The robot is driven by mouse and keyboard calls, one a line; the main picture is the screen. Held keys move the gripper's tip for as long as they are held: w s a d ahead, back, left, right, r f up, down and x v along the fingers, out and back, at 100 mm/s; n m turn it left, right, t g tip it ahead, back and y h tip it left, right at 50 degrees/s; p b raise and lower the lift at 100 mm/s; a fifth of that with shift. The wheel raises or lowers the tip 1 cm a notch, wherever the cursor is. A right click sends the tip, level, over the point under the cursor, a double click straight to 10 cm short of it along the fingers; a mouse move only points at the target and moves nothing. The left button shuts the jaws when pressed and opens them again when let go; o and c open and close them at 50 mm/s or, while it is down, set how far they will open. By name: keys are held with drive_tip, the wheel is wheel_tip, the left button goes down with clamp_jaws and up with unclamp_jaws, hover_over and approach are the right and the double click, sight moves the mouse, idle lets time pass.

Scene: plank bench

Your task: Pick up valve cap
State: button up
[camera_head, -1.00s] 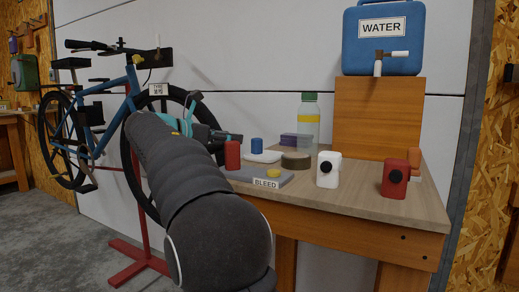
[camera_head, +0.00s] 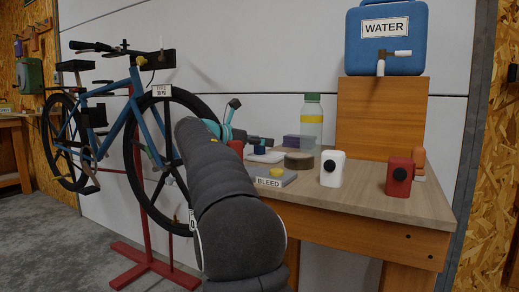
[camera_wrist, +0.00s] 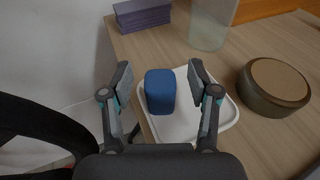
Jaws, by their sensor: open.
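A small blue piece (camera_wrist: 160,92), which looks like the valve cap, stands on a white dish (camera_wrist: 222,120) in the wrist view. In the head view the blue piece (camera_head: 259,149) shows small beside my gripper. My gripper (camera_wrist: 160,72) is open, with one finger on each side of the blue piece in the wrist view. I see no clear contact, and how far the fingertips are above it cannot be told. In the head view my arm hides part of the bench's left end.
A round brown tin (camera_wrist: 275,86) sits right of the dish. Purple blocks (camera_wrist: 142,15) and a clear bottle (camera_wrist: 212,22) stand behind. The BLEED block (camera_head: 274,178), a white container (camera_head: 332,169) and a red one (camera_head: 400,176) are nearer the bench front. A bicycle wheel (camera_head: 139,158) is left.

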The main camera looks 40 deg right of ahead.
drive_tip(key=c, duration=0.9)
drive_tip(key=shift+c, duration=0.2)
